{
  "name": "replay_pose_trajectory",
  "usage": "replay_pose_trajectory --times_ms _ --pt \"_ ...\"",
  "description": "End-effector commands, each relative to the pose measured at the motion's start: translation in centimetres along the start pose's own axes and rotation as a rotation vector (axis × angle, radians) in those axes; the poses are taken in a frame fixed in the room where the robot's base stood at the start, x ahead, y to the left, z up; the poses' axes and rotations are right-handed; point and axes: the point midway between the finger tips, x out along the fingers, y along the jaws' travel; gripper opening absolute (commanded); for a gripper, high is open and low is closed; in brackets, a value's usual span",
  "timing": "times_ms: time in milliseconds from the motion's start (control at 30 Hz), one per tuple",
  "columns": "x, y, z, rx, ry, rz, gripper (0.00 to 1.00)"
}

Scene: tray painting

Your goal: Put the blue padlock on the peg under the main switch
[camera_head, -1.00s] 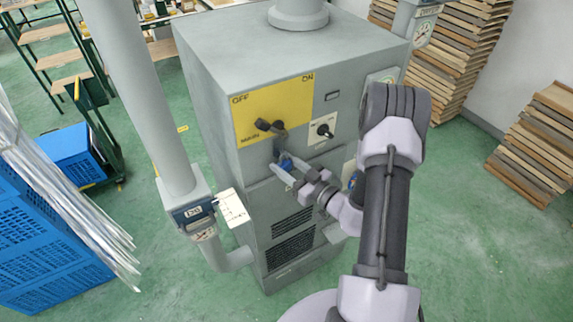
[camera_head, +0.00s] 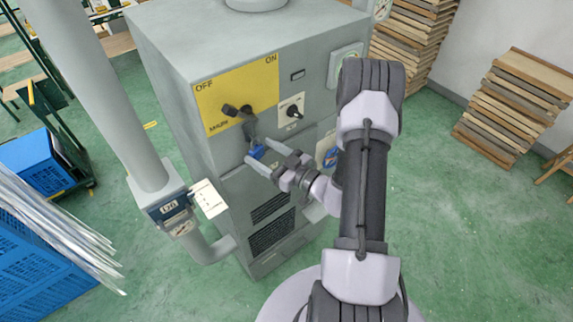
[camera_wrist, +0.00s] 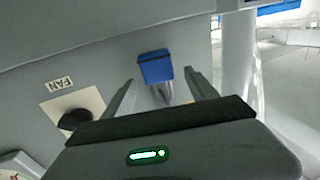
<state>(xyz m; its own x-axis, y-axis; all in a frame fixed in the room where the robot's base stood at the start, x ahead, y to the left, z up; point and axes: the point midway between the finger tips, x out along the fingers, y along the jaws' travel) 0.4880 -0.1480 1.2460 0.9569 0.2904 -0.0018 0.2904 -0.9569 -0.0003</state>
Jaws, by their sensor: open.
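The blue padlock (camera_head: 257,152) is at the front of the grey cabinet, below the main switch (camera_head: 238,110) on its yellow panel. In the wrist view the blue padlock (camera_wrist: 155,66) shows its body and, beneath it in that picture, its grey shackle. My gripper (camera_head: 258,149) is open around the padlock. In the wrist view the fingers of my gripper (camera_wrist: 160,80) stand on either side of it, with gaps on both sides. The peg cannot be made out; the shackle's upper end is hidden behind my gripper, so I cannot tell whether it is around the peg.
A fan knob (camera_head: 292,111) sits right of the yellow panel; it also shows in the wrist view (camera_wrist: 75,119). A grey pipe (camera_head: 95,90) with a tag (camera_head: 208,198) stands left of the cabinet. Blue crates (camera_head: 40,255) and stacked boards (camera_head: 515,100) flank open green floor.

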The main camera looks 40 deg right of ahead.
Motion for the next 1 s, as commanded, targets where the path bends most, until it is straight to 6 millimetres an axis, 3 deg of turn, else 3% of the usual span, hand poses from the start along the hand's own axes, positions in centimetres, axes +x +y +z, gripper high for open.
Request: replay_pose_trajectory --times_ms 300,400,600,767,867,933,1000 --pt "-10.1 0.2 0.1 0.0 0.0 0.008 0.67" --pt "-12.6 0.1 0.1 -0.001 0.0 0.006 0.67" --pt "-15.0 0.0 0.0 0.0 0.0 0.001 0.67" --pt "-14.8 -0.5 0.1 -0.043 -0.002 -0.029 0.67" --pt "-12.5 -4.4 0.4 -0.382 0.0 -0.252 0.67" --pt "-10.9 -9.9 1.2 -0.838 0.069 -0.543 0.67" --pt "-10.9 -15.9 3.0 -1.366 0.249 -0.865 0.67"
